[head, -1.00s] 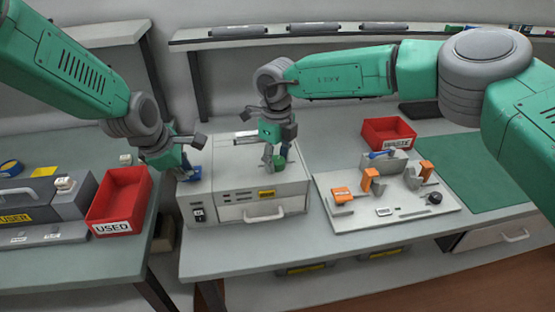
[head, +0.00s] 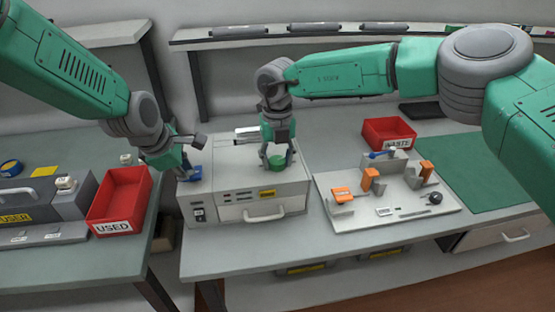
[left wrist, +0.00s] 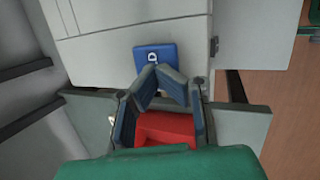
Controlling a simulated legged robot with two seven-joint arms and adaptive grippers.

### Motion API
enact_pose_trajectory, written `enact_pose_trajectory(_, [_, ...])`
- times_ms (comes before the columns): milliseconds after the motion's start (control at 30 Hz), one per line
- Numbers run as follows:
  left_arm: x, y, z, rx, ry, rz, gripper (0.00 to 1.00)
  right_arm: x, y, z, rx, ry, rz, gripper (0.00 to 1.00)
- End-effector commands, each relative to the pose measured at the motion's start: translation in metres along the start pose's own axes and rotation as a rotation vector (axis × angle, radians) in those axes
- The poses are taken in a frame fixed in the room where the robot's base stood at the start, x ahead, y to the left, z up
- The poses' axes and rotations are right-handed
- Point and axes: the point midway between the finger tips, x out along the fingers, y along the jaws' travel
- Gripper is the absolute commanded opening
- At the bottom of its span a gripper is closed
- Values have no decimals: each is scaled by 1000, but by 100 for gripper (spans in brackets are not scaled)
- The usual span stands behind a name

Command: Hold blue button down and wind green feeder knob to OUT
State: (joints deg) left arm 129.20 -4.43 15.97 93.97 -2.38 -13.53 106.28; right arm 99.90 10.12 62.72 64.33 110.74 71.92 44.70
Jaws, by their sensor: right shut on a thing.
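The blue button (head: 195,174) is on the left part of the grey machine's top (head: 230,160). My left gripper (head: 187,174) is at the button, fingers pointing down. In the left wrist view the button (left wrist: 156,56) shows just beyond the fingertips (left wrist: 160,70), which are together with nothing seen between them. Whether the button is pressed in cannot be told. The green feeder knob (head: 278,162) is on the right part of the machine's top. My right gripper (head: 276,158) comes from above and is shut on it. No OUT mark is readable.
A red USED bin (head: 113,227) stands left of the machine, and a red WASTE bin (head: 388,120) at the back right. A pale tray (head: 400,227) with orange parts lies right of the machine. A green mat (head: 465,170) is at the far right.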

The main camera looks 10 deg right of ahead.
Motion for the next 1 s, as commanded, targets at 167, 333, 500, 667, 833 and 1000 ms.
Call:
enact_pose_trajectory(167, [1, -2, -1, -1, 3, -4, 0, -4, -3, 5, 20, -16, 0, 7])
enact_pose_trajectory(333, [1, -1, -1, -1, 3, -4, 0, -4, -3, 6, 21, -17, 0, 7])
enact_pose_trajectory(500, [1, -1, -1, 0, 3, -3, 0, -5, -3, 6, 20, -17, 0, 47])
enact_pose_trajectory(667, [0, -1, -1, -1, 2, -2, 0, -3, -2, 4, 18, -11, 0, 56])
enact_pose_trajectory(833, [0, -1, -1, 0, 2, -1, 0, -3, -2, 2, 16, -8, -1, 56])
enact_pose_trajectory(1000, [0, -1, -1, 0, 2, -1, 0, -16, -2, 2, 16, -9, -1, 56])
